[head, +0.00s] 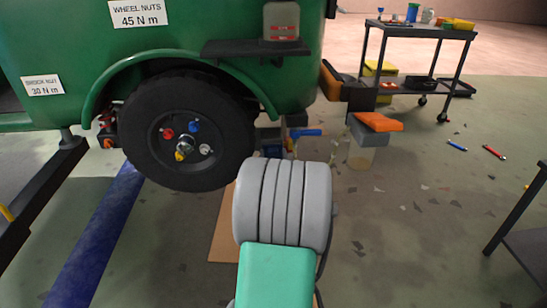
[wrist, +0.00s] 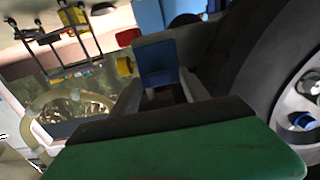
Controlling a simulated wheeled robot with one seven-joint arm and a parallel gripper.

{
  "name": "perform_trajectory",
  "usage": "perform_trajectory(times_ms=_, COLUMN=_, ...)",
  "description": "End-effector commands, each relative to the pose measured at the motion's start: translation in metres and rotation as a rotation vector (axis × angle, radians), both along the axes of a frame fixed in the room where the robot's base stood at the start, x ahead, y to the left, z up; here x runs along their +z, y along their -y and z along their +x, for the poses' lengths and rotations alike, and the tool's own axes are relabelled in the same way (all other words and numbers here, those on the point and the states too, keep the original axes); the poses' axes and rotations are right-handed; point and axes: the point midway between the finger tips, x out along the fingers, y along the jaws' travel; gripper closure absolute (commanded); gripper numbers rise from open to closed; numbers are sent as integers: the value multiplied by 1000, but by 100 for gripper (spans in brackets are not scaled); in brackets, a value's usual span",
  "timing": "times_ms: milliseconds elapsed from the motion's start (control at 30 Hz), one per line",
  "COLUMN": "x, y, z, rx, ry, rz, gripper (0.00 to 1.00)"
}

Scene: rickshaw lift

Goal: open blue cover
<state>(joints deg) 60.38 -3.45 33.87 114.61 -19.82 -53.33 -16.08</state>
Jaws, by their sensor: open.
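My gripper (wrist: 160,90) shows in the wrist view as open dark fingers above a green body; in the head view my arm hides most of it. A blue block (wrist: 157,62) lies just beyond the fingers; I cannot tell whether they touch. In the head view a blue part (head: 307,132) with a yellow-orange piece shows behind my arm, right of the wheel. The black wheel (head: 146,108) carries a blue cap (head: 194,127) on its hub; a blue hub piece (wrist: 302,121) shows at the wrist view's right edge. I cannot tell which blue piece is the cover.
The green rickshaw (head: 190,30) fills the upper left. A tool cart (head: 415,32) stands at the back right. Open floor (head: 440,220) lies at right.

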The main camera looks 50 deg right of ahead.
Motion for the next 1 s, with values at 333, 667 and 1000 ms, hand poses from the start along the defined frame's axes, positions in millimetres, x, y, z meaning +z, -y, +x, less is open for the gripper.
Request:
perform_trajectory(times_ms=333, x=0, y=0, z=0, rx=0, ry=-1, rz=-1, gripper=67)
perform_trajectory(times_ms=667, x=1, y=0, z=0, rx=0, ry=0, rz=-1, gripper=94)
perform_trajectory(times_ms=1000, x=1, y=0, z=0, rx=0, ry=0, rz=-1, gripper=100)
